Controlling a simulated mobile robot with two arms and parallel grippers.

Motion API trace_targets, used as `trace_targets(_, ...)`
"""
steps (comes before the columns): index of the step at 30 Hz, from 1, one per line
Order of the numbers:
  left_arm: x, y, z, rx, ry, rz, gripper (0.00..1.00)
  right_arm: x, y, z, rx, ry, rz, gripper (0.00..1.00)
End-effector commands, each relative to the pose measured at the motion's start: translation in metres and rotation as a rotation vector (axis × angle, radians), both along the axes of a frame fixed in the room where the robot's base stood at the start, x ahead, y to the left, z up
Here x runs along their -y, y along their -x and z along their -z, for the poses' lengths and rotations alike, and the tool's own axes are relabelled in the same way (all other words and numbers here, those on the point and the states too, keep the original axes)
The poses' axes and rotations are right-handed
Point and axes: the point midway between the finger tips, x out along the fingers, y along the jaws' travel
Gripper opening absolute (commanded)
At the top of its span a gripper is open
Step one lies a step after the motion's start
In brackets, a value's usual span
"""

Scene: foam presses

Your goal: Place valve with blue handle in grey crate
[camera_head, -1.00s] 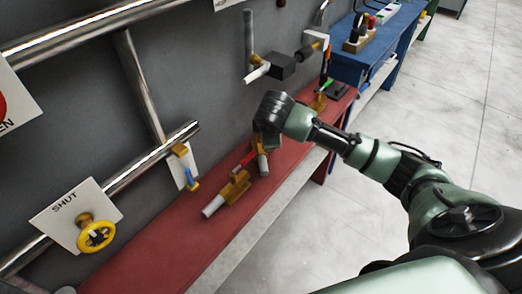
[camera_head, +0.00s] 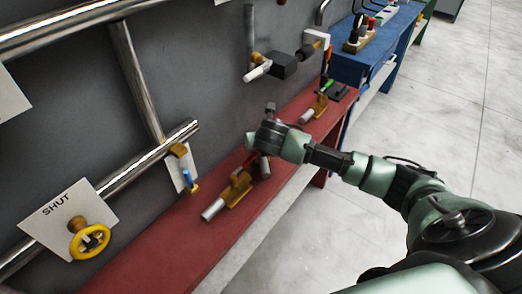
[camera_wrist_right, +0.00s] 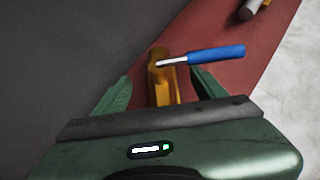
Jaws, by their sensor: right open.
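The valve with the blue handle (camera_wrist_right: 214,54) shows in the right wrist view, with a yellow-brass body standing on the red bench. My right gripper (camera_wrist_right: 160,76) is open, with its green fingers on either side of the brass body. I cannot tell whether they touch it. In the head view my right gripper (camera_head: 268,138) is over the red bench, and its fingers and this valve are mostly hidden. The grey crate is not seen. My left gripper is not in view.
A red-handled valve (camera_head: 236,189) lies on the red bench (camera_head: 160,245), near-left of my gripper. A green-handled valve (camera_head: 320,104) lies farther along. The grey wall has pipes, a blue-tipped fitting (camera_head: 190,180) and a yellow wheel (camera_head: 90,242). A blue table (camera_head: 362,65) stands beyond.

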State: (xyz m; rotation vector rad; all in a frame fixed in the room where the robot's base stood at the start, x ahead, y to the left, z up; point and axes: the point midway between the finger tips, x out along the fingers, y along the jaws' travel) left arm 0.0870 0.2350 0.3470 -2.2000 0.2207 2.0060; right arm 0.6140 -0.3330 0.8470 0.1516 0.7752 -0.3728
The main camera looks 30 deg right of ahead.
Motion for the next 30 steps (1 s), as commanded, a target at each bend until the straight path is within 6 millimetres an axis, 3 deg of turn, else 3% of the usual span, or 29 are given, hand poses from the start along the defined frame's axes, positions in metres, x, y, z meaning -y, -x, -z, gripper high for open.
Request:
trace_targets(18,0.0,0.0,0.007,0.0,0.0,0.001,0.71,0.018,-0.045,0.049,0.0,-0.004,0.004,0.71)
trace_targets(29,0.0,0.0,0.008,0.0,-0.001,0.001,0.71,0.021,-0.051,0.055,0.001,-0.002,0.001,0.71)
trace_targets(30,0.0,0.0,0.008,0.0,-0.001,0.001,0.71,0.021,-0.051,0.055,0.001,-0.002,0.001,0.63)
